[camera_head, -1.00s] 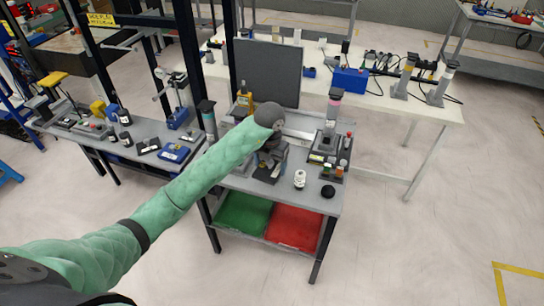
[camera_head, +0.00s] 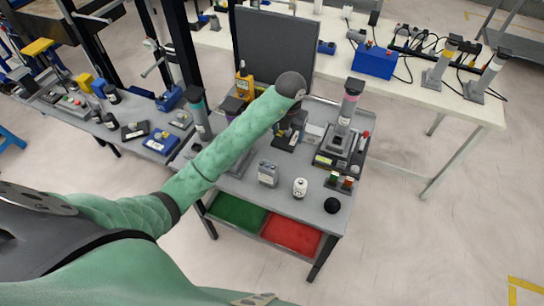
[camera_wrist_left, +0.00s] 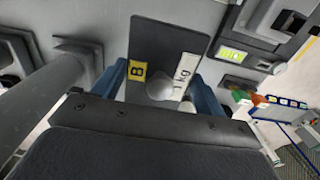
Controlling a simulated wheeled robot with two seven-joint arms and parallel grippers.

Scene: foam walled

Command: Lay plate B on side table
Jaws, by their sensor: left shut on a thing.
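Plate B (camera_wrist_left: 170,40) is a dark square plate with a yellow label that reads like B or 8, a white "1 kg" label and a round grey knob. In the left wrist view it sits between the blue fingers of my left gripper (camera_wrist_left: 160,86), which is shut on it. In the head view my left gripper (camera_head: 288,132) hangs below the round grey wrist, over the back part of the grey two-level table (camera_head: 235,185). The plate is hard to make out there. I cannot tell whether it touches the tabletop. My right gripper is out of view.
On the grey table stand a small grey box (camera_head: 268,173), a white bottle (camera_head: 300,187), a black round object (camera_head: 332,205) and a device with a column (camera_head: 345,125). A dark upright panel (camera_head: 275,45) rises behind. A cluttered bench (camera_head: 130,130) stands left, a white table (camera_head: 440,95) behind.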

